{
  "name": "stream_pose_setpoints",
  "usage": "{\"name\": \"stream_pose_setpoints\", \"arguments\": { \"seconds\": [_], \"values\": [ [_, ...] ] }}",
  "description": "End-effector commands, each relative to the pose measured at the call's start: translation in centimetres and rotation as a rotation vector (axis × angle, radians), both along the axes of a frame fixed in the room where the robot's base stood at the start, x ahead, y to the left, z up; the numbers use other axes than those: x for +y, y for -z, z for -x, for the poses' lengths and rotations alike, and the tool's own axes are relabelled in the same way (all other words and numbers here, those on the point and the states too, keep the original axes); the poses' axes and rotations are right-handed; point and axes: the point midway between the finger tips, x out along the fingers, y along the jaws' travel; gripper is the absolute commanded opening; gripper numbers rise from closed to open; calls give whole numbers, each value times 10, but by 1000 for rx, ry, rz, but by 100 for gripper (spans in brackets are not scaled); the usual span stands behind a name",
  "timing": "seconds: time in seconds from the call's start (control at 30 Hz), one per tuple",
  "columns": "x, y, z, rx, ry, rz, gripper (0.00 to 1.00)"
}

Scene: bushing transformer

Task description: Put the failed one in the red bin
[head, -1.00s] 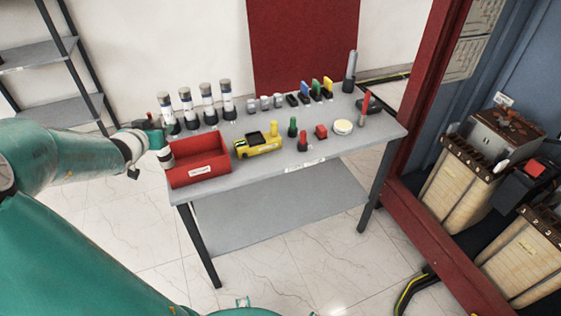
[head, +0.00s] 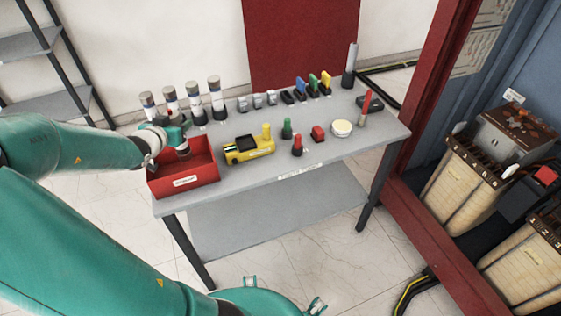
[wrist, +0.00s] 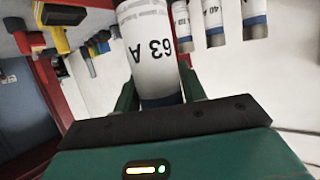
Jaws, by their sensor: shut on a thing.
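The red bin (head: 205,176) stands at the left front corner of the grey table, with a white label on its front. My gripper (head: 177,137) is over the bin's opening, near its back left part. In the wrist view it is shut on a white cylindrical fuse (wrist: 150,45) marked 63 A, with a blue band at one end. In the head view my gripper hides most of this fuse, and its lower end hangs at the bin's opening. I cannot tell whether it touches the bin. Several similar fuses (head: 194,103) stand upright behind the bin.
A yellow tool (head: 250,148) lies just right of the bin. Green and red screwdriver-like items (head: 297,146), a white round item (head: 341,128) and coloured clips (head: 313,82) stand farther right. A red frame (head: 410,140) borders the table's right end.

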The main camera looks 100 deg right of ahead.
Motion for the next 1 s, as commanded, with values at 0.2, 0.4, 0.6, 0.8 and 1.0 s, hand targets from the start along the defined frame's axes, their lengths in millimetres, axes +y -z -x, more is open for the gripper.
{"name": "stream_pose_setpoints", "arguments": {
  "seconds": [0.2,0.4,0.6,0.8,1.0],
  "values": [
    [3,17,0,5,1,0,5],
    [3,41,0,4,1,2,5],
    [2,56,1,2,1,1,5],
    [0,58,2,1,0,2,5],
    [-1,58,2,0,0,1,57]
  ]
}}
